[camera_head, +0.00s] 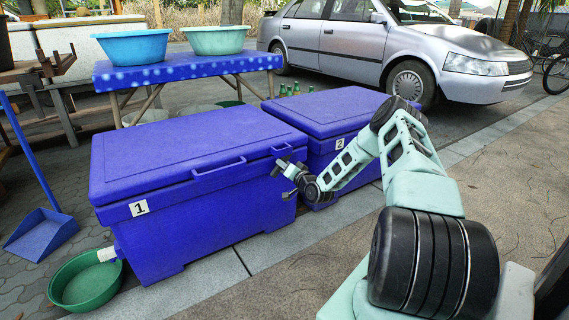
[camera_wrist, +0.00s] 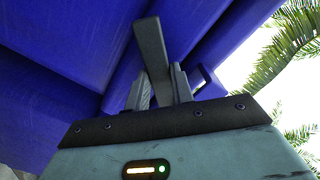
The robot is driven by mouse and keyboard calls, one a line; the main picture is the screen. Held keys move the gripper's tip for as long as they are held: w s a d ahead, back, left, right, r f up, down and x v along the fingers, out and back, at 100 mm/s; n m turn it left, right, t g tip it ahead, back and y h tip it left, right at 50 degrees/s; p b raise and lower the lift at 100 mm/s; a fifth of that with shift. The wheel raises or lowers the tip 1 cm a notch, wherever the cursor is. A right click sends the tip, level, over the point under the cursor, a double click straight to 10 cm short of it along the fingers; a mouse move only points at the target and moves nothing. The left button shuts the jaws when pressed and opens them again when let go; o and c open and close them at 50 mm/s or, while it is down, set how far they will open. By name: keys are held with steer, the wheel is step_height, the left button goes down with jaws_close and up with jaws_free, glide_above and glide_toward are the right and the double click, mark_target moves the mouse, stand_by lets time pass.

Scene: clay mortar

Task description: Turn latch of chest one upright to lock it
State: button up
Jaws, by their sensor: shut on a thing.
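Chest one (camera_head: 180,230) is a blue box with a label "1" on its side, and its blue lid (camera_head: 190,145) lies closed. My gripper (camera_head: 283,168) is at the right part of the chest's front, just below the lid edge. In the wrist view my gripper (camera_wrist: 161,85) has its two fingers on either side of a grey bar-shaped latch (camera_wrist: 149,42), shut on it. The latch stands slightly tilted in that view, against the blue chest. Its lower end is hidden by the gripper. In the head view the latch cannot be made out clearly behind the gripper.
Chest two (camera_head: 335,112), also blue, stands close behind on the right. A green bowl (camera_head: 86,283) and a blue dustpan (camera_head: 42,235) lie at the left. A blue table (camera_head: 185,70) with two basins stands behind. Pavement in front of chest one is clear.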

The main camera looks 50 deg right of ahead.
steer(key=shift+n+p, duration=1.4)
steer(key=shift+n, duration=2.9)
steer(key=o, duration=1)
steer(key=shift+s, duration=0.15)
steer(key=p+v, duration=0.5)
steer(key=v, duration=1.2)
steer(key=shift+s+a+p, duration=0.1)
steer(key=shift+p, duration=0.2)
